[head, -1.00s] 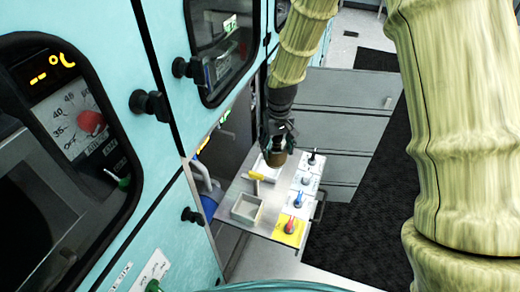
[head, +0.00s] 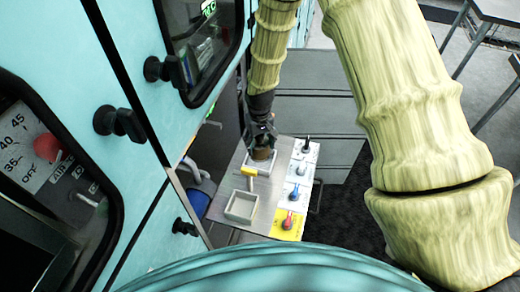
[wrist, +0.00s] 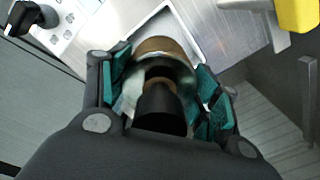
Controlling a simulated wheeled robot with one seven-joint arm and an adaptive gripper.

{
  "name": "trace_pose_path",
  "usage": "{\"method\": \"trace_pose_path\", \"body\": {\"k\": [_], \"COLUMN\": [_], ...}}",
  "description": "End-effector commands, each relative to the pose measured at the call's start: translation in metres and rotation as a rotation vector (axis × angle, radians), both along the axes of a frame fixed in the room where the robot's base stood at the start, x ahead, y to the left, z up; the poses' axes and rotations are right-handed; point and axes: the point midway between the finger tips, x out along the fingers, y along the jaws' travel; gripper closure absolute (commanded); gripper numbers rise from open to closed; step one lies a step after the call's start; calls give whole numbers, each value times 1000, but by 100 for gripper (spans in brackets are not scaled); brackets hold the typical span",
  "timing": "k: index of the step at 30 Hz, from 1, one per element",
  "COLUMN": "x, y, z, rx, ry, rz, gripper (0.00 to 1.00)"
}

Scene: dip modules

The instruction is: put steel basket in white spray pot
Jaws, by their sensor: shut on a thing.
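My gripper (head: 261,142) is shut on a rounded, brown and silvery thing (head: 262,154), which I take to be the steel basket. In the wrist view the basket (wrist: 163,47) sits between the teal finger pads, with a dark round part in front of it. The basket is over a shallow white square pot (head: 270,167), likely the white spray pot, at the far end of the steel worktop. The pot's pale rim (wrist: 197,38) shows behind the basket in the wrist view. Whether the basket touches the pot's floor is hidden.
A second pale square pot (head: 242,207) stands nearer on the steel worktop (head: 268,190). A yellow-handled thing (head: 248,171) lies between the pots. Several valve knobs, one red on yellow (head: 288,221), line the right edge. Teal cabinets (head: 135,55) with black knobs stand left.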

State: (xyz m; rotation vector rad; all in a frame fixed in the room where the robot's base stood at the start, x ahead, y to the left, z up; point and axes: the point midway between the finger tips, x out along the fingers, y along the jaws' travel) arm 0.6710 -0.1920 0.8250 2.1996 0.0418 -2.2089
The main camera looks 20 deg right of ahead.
Motion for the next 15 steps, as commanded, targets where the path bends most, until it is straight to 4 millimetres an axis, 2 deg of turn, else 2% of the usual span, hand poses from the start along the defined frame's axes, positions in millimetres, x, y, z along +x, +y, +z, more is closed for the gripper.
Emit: {"method": "trace_pose_path", "body": {"k": [5,15], "x": [0,0], "y": [-1,-1], "z": [-7,-39], "rx": [0,0], "ry": [-1,-1], "rz": [-1,-2], "gripper": [68,68]}}
